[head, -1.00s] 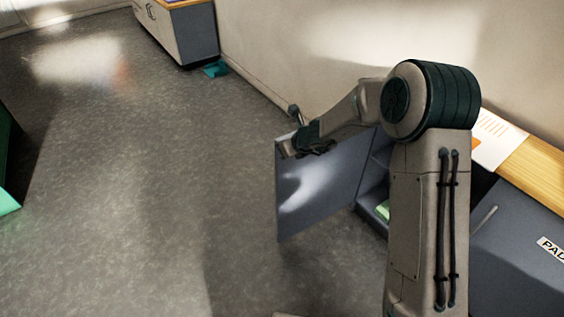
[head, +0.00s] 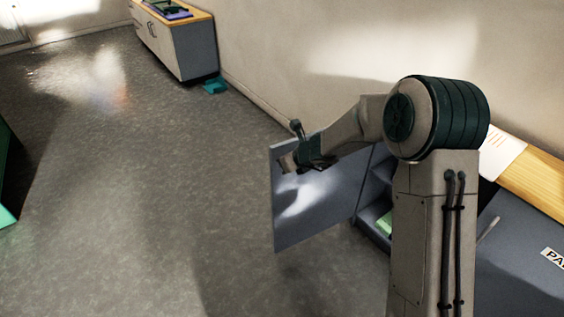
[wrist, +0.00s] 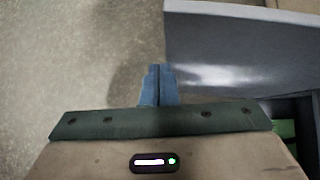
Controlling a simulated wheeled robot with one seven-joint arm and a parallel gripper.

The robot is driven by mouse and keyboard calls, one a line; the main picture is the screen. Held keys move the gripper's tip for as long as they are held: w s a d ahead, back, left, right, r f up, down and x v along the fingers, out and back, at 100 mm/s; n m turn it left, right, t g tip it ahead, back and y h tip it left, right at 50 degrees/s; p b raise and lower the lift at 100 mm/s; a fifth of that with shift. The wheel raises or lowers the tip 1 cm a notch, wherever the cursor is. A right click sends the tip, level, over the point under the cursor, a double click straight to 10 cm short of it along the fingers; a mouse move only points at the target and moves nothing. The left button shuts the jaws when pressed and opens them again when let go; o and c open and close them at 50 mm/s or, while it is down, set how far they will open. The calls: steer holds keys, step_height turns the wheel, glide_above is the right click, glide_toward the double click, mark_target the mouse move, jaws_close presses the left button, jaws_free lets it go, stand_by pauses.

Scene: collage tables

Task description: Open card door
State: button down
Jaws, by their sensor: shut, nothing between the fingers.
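The card cabinet's grey-blue door (head: 318,208) stands swung wide out from the cabinet, its free edge at the left. The shelves inside (head: 372,216) show between the door and my arm. The door also shows in the wrist view (wrist: 245,50), at the upper right. My gripper (head: 284,163) is by the upper part of the door, near its free edge. In the wrist view its blue fingers (wrist: 158,70) are shut together with nothing between them, right beside the door's left edge. I cannot tell whether they touch it. My arm hides part of the cabinet.
A green item (head: 384,223) lies inside the cabinet, and a wooden top (head: 535,185) with a paper (head: 502,158) runs along the wall. Another cabinet (head: 180,45) stands at the back, a teal object (head: 214,86) beside it.

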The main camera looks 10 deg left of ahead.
steer(key=s+d+r+n+g+p, duration=0.1)
steer(key=s+d+r+n+p, duration=0.2)
steer(key=s+d+r+n, duration=0.4)
steer(key=s+d+r+n+p, duration=0.4)
steer(key=s+r+n, duration=0.1)
steer(key=s+r, duration=0.5)
steer(key=s+d+r+n+g+h+p, duration=0.1)
steer(key=s+d+r+n+h+p, duration=0.1)
steer(key=s+d+n, duration=0.5)
steer(key=s+d+r+n+g+h+p, duration=0.1)
steer(key=s+d+r+n+h+p, duration=0.1)
steer(key=s+d+r+n+h, duration=0.2)
steer(key=s+d+r+n, duration=0.1)
steer(key=s+d+n, duration=0.2)
steer(key=s+d, duration=0.1)
steer(key=shift+s+d+h, duration=0.3)
steer(key=shift+s+d, duration=0.05)
steer(key=shift+s, duration=0.05)
steer(key=shift+a, duration=0.1)
